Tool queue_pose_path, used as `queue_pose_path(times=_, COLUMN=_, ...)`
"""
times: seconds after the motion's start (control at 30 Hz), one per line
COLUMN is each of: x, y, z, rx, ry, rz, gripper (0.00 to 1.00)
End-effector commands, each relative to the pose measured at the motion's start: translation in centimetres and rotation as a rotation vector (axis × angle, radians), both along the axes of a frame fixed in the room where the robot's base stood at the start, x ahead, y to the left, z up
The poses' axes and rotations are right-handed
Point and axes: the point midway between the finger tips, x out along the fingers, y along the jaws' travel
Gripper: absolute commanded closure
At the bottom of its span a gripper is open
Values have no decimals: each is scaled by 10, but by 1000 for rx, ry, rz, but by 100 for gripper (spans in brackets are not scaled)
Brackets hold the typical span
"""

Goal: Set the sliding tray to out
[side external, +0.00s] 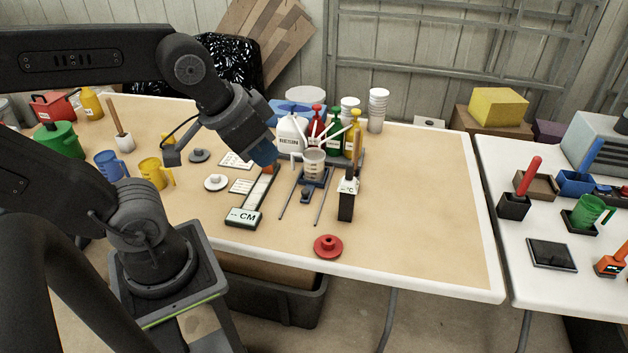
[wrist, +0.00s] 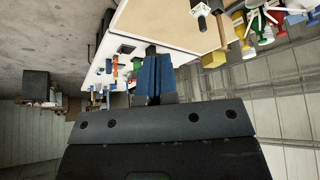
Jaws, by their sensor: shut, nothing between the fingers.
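The sliding tray (side external: 323,183) is a small blue plate at the back end of two thin parallel rails (side external: 319,209). A small dark knob (side external: 305,196) shows at its front edge. A clear cup (side external: 314,163) with pale sticks stands on it. The rails run bare towards the table's front. My gripper (side external: 264,154) is in the air to the left of the tray, apart from it. Its blue fingers (wrist: 153,77) are shut and empty in the wrist view. The wrist view is turned sideways, and I cannot make out the tray in it.
Resin and coloured bottles (side external: 291,134) crowd behind the tray. A black thermometer-like holder (side external: 346,203) stands close to its right, and a scale marked CM (side external: 243,217) lies to its left. A red disc (side external: 328,246) lies near the front edge. The table's right side is clear.

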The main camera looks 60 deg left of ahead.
Motion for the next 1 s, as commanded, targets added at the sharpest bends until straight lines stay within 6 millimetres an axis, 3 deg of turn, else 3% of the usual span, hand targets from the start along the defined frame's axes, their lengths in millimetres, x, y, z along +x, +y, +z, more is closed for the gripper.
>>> queue_pose_path(times=0.23, x=0, y=0, z=0, rx=0, ry=0, rz=0, gripper=100)
queue_pose_path(times=0.47, x=17, y=6, z=4, rx=28, ry=47, rz=-10, gripper=78)
queue_pose_path(times=0.77, x=102, y=45, z=1, rx=136, ry=274, rz=-87, gripper=49)
queue_pose_path(times=1.0, x=172, y=91, z=-36, rx=188, ry=472, rz=-167, gripper=48)
